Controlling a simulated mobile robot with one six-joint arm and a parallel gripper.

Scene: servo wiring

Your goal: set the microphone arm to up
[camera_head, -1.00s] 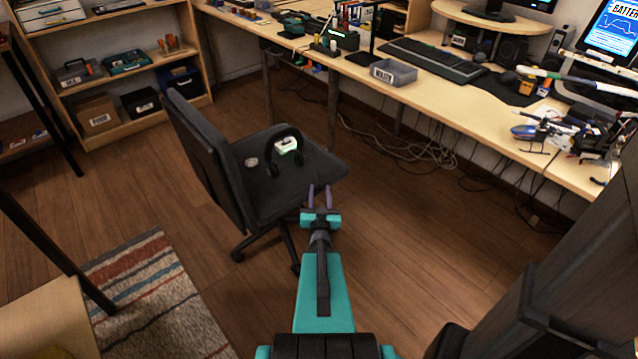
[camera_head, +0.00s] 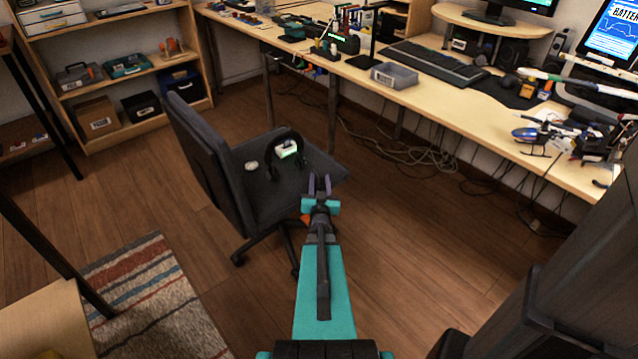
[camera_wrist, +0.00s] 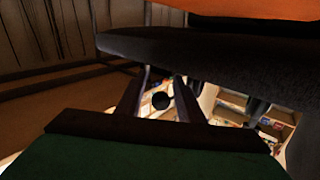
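A dark headset (camera_head: 298,138) with a glowing white-green patch lies on the seat of the office chair (camera_head: 225,165). Its microphone arm cannot be made out in the head view. My gripper (camera_head: 319,179) is near the right front part of the seat, below and to the right of the headset, with its two purple fingers apart and nothing visible held. In the wrist view my gripper (camera_wrist: 160,80) also has its fingers apart. A small dark round thing (camera_wrist: 160,101) shows between them; I cannot tell whether it is the microphone tip. A wide dark fabric-like surface hides much beyond.
A small pale round thing (camera_head: 251,165) lies on the seat left of the headset. The desk (camera_head: 500,130) runs behind and right, with a grey bin (camera_head: 394,76), keyboard and model helicopter. Cables lie under it. A striped rug (camera_head: 150,300) lies front left.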

